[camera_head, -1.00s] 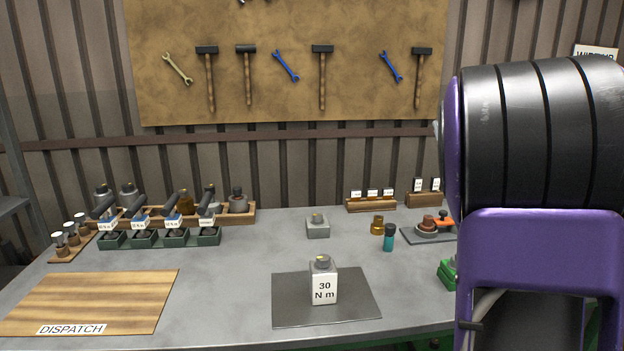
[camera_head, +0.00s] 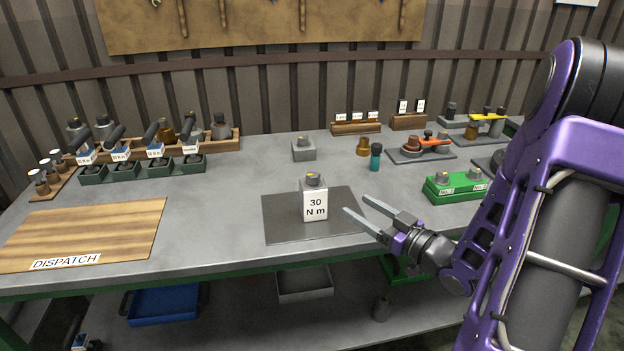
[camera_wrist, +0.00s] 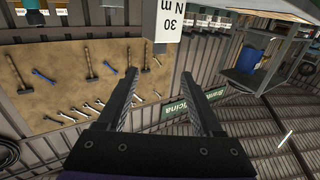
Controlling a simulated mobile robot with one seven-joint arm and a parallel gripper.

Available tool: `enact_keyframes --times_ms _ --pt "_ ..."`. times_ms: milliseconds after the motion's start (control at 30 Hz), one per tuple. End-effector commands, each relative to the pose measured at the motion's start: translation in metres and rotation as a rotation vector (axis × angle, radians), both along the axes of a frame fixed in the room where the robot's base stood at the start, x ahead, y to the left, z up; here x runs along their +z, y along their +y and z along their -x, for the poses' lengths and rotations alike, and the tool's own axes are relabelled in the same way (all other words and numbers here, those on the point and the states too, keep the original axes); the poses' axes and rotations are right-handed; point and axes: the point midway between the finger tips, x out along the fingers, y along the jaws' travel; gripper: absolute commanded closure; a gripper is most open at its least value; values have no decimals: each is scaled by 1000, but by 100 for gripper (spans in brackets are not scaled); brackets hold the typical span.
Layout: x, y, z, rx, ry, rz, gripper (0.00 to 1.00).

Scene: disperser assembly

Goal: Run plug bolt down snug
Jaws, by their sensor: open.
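A grey block-shaped unit with a white "30 N m" label (camera_head: 315,205) stands upright on the dark mat (camera_head: 281,229). A grey round part with a yellowish spot on top (camera_head: 313,179) sits on it; I take this for the plug bolt but cannot be sure. My gripper (camera_head: 356,207) is open and empty, just right of the labelled unit and apart from it. In the wrist view, my two fingers (camera_wrist: 162,87) are spread with nothing between them, and the label (camera_wrist: 167,22) shows beyond them at the top.
Several dark-handled tools labelled with torque values stand in green holders (camera_head: 178,167) at the left. A wooden DISPATCH board (camera_head: 85,230) lies front left. A grey block (camera_head: 304,149), a teal bottle (camera_head: 376,158) and a green fixture (camera_head: 455,190) stand behind and right. The bench between board and mat is clear.

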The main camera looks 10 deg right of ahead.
Motion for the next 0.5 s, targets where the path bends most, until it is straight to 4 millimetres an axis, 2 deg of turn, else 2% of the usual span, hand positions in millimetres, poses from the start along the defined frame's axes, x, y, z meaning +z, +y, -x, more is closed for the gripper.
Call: enact_keyframes --times_ms 500 --pt "0 56 -96 2 -3 3 32"
